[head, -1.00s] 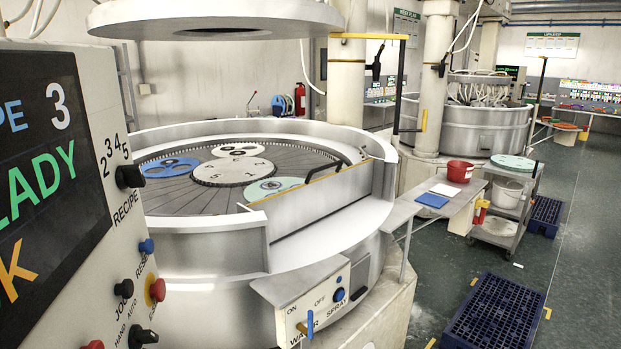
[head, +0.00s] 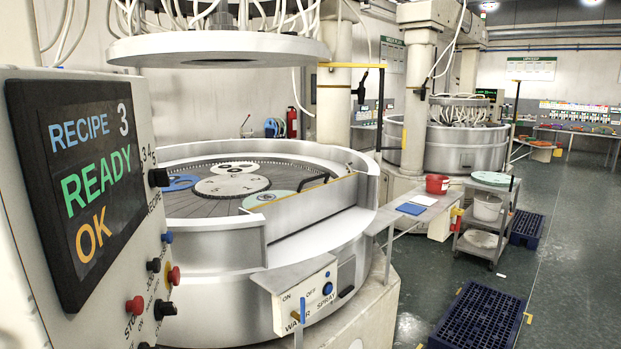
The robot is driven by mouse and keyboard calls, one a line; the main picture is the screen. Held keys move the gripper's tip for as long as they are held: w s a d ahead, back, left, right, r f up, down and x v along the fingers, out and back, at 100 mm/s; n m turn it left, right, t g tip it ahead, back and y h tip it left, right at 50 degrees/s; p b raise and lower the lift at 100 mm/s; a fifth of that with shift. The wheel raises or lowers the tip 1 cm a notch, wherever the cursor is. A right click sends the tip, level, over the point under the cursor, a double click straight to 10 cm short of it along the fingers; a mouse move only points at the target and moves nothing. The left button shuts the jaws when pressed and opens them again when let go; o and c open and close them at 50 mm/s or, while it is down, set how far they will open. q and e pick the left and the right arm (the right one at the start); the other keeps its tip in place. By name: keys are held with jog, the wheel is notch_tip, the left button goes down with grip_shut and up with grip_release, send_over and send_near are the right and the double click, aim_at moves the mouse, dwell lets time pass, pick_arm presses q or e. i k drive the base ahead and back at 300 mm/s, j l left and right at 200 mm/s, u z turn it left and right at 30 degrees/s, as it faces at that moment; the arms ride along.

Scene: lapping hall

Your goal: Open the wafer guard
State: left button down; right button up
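The large round lapping machine (head: 205,250) stands in the middle of the head view. Neither of my grippers is in view.
A control panel (head: 85,180) reading "RECIPE 3 READY OK" fills the left foreground. A water and spray box (head: 305,298) juts from the machine's front. At right are a side shelf (head: 400,222), a cart (head: 478,246) and a blue floor pallet (head: 478,320).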

aim_at(285, 216)
jog(key=k+u, duration=0.1)
jog(key=u, duration=1.1)
jog(key=i+l, duration=0.15)
jog(key=l, duration=0.15)
jog(key=i+l+u, duration=0.1)
jog(key=l, duration=0.25)
jog(key=i+l, duration=0.15)
jog(key=l, duration=0.15)
